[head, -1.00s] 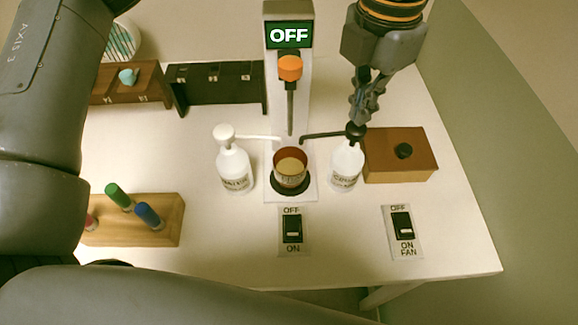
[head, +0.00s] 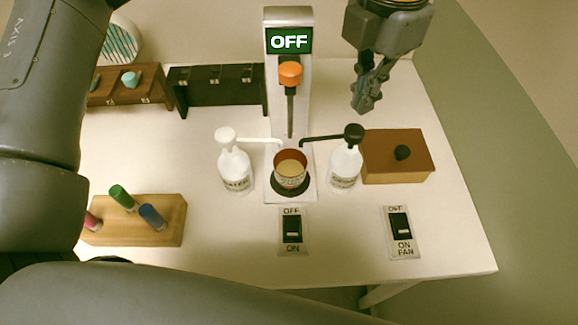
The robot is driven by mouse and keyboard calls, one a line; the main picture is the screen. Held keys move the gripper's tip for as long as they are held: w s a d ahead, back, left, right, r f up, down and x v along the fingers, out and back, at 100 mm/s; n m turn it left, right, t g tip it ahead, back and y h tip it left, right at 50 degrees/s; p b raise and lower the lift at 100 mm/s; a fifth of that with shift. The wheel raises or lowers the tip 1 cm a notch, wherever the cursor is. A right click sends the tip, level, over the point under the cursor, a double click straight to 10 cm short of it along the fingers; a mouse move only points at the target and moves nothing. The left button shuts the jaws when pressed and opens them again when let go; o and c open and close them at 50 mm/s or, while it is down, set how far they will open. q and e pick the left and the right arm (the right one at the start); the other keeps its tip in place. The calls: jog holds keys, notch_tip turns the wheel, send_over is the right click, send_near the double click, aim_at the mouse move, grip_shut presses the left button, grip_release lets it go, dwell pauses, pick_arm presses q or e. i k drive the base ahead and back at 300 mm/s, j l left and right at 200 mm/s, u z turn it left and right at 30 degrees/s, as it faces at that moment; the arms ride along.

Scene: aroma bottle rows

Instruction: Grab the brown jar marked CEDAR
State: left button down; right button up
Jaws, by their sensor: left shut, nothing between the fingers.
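No jar with a readable CEDAR label shows in the head view. My left gripper (head: 363,108) is shut and empty, pointing down at the upper right. It is above and apart from the black pump head (head: 354,134) of the right white bottle (head: 345,166). My right gripper is not in view.
A white pump bottle (head: 235,168) stands left of the vessel. A brown box (head: 398,160) with a black knob stands at right. A wooden block (head: 165,232) holds coloured tubes. A dark rack (head: 215,90) and brown rack (head: 130,94) stand behind. Two switches (head: 292,232) (head: 401,232) are in front.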

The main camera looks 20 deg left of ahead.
aim_at(290, 165)
jog(key=k, duration=2)
